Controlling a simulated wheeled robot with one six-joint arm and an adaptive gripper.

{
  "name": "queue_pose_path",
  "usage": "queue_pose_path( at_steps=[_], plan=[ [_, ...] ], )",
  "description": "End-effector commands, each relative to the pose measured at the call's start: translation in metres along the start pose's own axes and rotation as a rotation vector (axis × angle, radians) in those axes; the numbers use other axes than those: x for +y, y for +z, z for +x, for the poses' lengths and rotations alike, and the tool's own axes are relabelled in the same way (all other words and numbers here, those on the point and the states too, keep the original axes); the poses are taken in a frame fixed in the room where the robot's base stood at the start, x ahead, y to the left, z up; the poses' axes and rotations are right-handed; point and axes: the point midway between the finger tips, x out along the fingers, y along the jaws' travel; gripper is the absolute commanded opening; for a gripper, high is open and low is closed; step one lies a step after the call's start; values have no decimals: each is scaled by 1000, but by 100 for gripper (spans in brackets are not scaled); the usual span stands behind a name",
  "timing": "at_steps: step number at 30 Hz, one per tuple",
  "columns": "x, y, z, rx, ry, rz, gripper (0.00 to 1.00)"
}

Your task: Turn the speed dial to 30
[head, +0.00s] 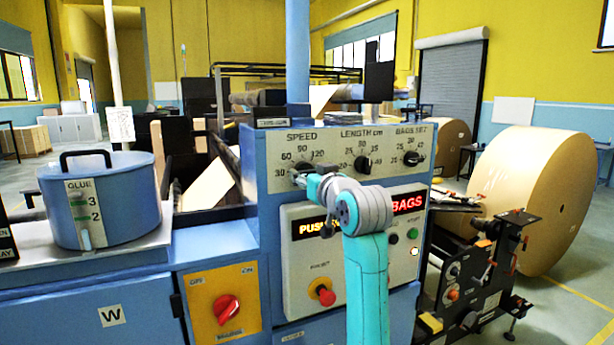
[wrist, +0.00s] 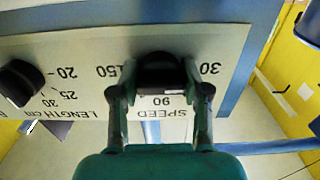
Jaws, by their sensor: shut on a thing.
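The speed dial (wrist: 158,68) is a dark knob on the pale panel, seen upside down in the wrist view between the printed 30 and 150, with 90 and SPEED below it. In the head view the dial (head: 303,167) sits at the panel's upper left, partly covered by my gripper. My gripper (wrist: 160,82) is shut on the knob, one finger on each side. In the head view my gripper (head: 306,174) reaches the dial from the right. I cannot tell which number the dial's pointer faces.
The length dial (head: 362,163) and bags dial (head: 411,158) are to the right on the same panel. Below are lit displays (head: 408,203), a red push button (head: 326,297) and a red rotary switch (head: 227,309). A blue glue pot (head: 120,195) stands at left.

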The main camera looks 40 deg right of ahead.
Motion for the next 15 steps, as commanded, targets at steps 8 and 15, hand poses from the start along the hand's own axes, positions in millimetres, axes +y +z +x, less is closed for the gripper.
queue_pose_path(
  at_steps=[8, 15],
  plan=[
    [0, 1, 0, -2, 0, -9, 12],
    [0, 1, 0, -2, 0, -8, 66]
  ],
)
